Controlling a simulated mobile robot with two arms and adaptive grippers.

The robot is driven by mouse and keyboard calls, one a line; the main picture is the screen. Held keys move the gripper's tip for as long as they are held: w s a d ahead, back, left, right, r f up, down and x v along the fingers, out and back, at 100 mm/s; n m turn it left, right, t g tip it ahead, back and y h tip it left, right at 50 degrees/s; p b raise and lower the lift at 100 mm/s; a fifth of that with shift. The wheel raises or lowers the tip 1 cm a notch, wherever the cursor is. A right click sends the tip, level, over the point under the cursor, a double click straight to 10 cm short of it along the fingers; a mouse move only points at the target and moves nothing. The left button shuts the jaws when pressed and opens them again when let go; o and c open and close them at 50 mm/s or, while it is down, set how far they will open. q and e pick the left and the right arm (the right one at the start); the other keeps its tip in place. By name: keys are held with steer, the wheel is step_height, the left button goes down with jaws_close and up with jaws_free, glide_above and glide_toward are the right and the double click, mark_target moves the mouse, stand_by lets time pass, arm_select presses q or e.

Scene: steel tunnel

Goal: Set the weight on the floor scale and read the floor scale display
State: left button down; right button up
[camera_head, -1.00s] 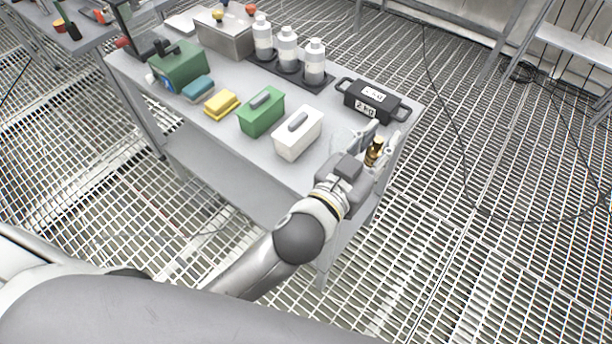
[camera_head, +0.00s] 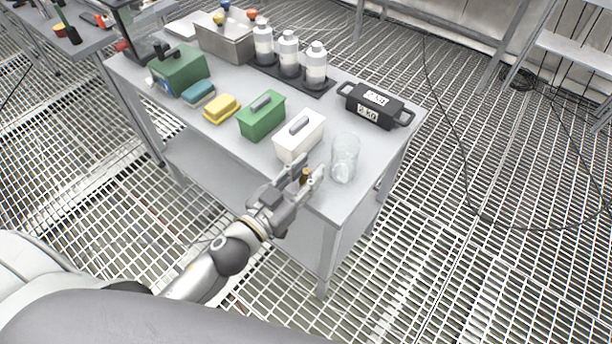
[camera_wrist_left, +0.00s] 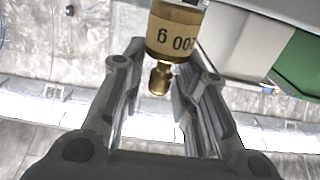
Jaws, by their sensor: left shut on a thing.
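My left gripper (camera_head: 304,179) is shut on a small brass weight (camera_head: 306,174), at the near edge of the grey table. In the left wrist view the brass weight (camera_wrist_left: 175,32) reads "200 g" upside down, and its knob sits between the fingers (camera_wrist_left: 160,88). Whether the weight touches the tabletop cannot be told. A black block (camera_head: 371,106) with two side handles and "2 KG" labels sits at the table's right end. I see no floor scale or display. My right gripper is out of view.
On the table (camera_head: 222,132), a clear glass (camera_head: 345,158) stands just right of my left gripper. A white box (camera_head: 299,137), a green box (camera_head: 262,116), a yellow sponge (camera_head: 222,107) and several bottles (camera_head: 289,54) stand behind. Open grating floor (camera_head: 480,250) lies to the right.

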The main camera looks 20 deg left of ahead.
arm_select(q)
steer(key=shift+f, duration=0.25)
steer(key=shift+f, duration=0.15)
steer(key=c, duration=1.1)
jaws_free()
steer(key=shift+r, duration=0.25)
steer(key=shift+b+v, duration=1.55)
steer(key=shift+v, duration=4.45)
